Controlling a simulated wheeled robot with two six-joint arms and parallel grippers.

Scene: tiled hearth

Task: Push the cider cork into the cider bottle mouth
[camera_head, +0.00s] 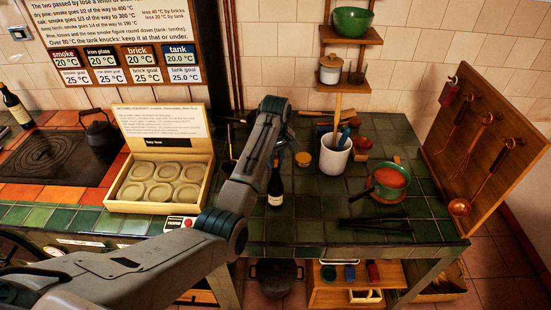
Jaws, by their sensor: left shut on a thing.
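A dark bottle (276,188) with a pale label stands upright on the green tiled counter, just right of my left forearm; I take it for the cider bottle. My left arm comes in from the lower left and bends up over the counter. My left gripper (281,148) is small and dark, partly hidden by the forearm and wrist, at the top of this bottle. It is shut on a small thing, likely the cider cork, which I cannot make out. The bottle mouth is also hidden, so I cannot tell whether cork and mouth touch. My right gripper is not in view.
A box of round pale discs (158,184) stands left of my arm. A white crock (335,155), a green pan (387,181) and dark tongs (375,224) are to the right. A kettle (100,132) and another bottle (16,107) are at the left.

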